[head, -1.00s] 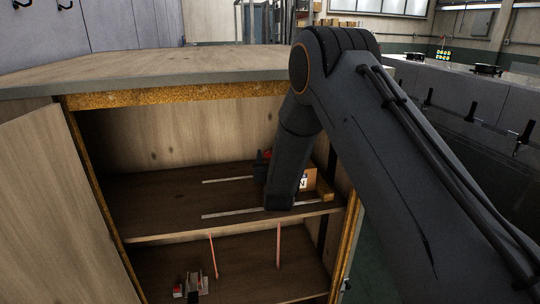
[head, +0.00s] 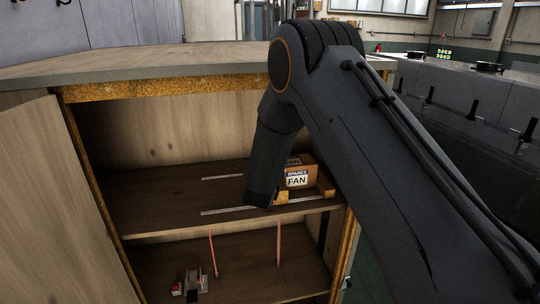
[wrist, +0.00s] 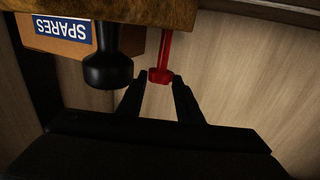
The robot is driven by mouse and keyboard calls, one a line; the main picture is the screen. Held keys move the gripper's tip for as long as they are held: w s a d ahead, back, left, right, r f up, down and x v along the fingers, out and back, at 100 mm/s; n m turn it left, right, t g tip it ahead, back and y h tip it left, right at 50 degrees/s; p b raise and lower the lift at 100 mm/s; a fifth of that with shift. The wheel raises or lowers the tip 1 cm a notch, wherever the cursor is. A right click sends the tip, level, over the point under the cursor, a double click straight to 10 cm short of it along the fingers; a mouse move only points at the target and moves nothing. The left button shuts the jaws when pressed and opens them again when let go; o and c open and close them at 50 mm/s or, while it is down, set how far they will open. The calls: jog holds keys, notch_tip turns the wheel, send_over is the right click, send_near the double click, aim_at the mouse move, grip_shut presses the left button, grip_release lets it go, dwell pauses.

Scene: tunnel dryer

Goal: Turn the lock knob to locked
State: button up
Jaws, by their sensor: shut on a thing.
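My gripper (wrist: 160,82) shows in the wrist view, its two black fingers shut on a narrow red part with a wider end (wrist: 160,74). This red part may be the lock knob; no lock marking can be read. A black handle with a flared end (wrist: 108,68) stands just left of the fingers, apart from the red part. In the head view my arm reaches into the open wooden cabinet, over its upper shelf (head: 140,205). The gripper and the red part are hidden behind the arm there.
A cardboard box labelled SPARES FAN (head: 298,180) sits on the upper shelf, right of my arm; it also shows in the wrist view (wrist: 62,30). The cabinet door (head: 50,200) stands open at left. Two pink rods (head: 212,255) and small items (head: 190,285) are lower down.

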jog(key=m+h+b, duration=0.1)
jog(key=h, duration=0.1)
jog(key=a+m+g+h+b, duration=0.1)
jog(key=m+h, duration=0.1)
jog(key=h, duration=0.1)
jog(key=shift+w+f+m+b, duration=0.1)
jog(key=shift+w+m+b, duration=0.05)
jog(key=shift+m+b, duration=0.2)
jog(key=shift+a+m+g+h+b, duration=0.15)
jog(key=shift+m+g+h+b, duration=0.55)
jog(key=shift+h, duration=0.7)
jog(key=o, duration=1)
jog(key=shift+o, duration=0.2)
jog(key=b+v, duration=0.2)
jog(key=v, duration=0.5)
jog(key=shift+s+a, duration=0.25)
